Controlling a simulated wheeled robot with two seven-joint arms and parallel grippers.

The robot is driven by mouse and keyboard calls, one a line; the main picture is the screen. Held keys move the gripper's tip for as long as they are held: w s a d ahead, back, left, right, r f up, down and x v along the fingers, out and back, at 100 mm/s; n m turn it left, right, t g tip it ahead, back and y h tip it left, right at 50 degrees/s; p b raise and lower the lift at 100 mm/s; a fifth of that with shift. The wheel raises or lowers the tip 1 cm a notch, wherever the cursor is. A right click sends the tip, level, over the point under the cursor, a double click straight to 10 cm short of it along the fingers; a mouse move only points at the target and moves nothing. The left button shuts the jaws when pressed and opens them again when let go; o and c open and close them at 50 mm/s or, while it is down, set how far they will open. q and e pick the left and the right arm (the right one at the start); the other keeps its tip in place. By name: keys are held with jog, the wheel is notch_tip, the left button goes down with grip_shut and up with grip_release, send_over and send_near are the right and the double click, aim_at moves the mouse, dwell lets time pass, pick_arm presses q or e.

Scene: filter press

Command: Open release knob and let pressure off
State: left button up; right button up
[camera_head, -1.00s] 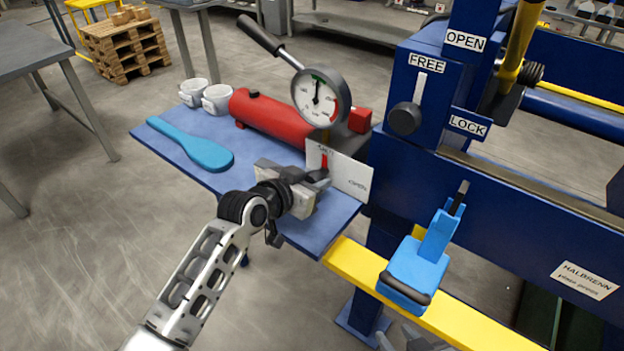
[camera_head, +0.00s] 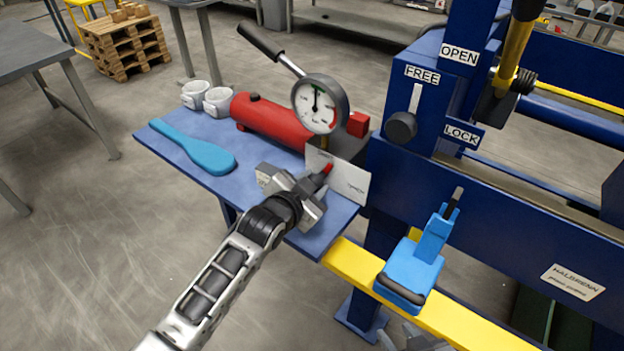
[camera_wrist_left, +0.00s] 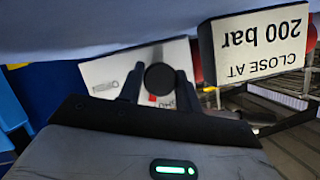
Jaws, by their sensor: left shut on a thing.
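My left gripper (camera_head: 312,187) is shut at the white label plate below the gauge. In the left wrist view its two dark fingers hold a round black knob (camera_wrist_left: 160,78) between them, in front of the label plate (camera_wrist_left: 108,77). In the head view the gripper hides the knob. A red mark (camera_head: 327,169) shows at the gripper's tip, tilted to the right. The pressure gauge (camera_head: 316,104) stands above; its needle points about straight up. Grey parts at the bottom edge look like my right gripper (camera_head: 415,340), mostly cut off.
A "CLOSE AT 200 bar" sign (camera_wrist_left: 262,45) is close by.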

pick_arm(q)
jog(key=shift+m+t+y, duration=0.3)
jog(key=shift+m, duration=0.4)
jog(key=o, duration=0.7)
jog(key=shift+s, duration=0.1)
jog(key=v, duration=1.6)
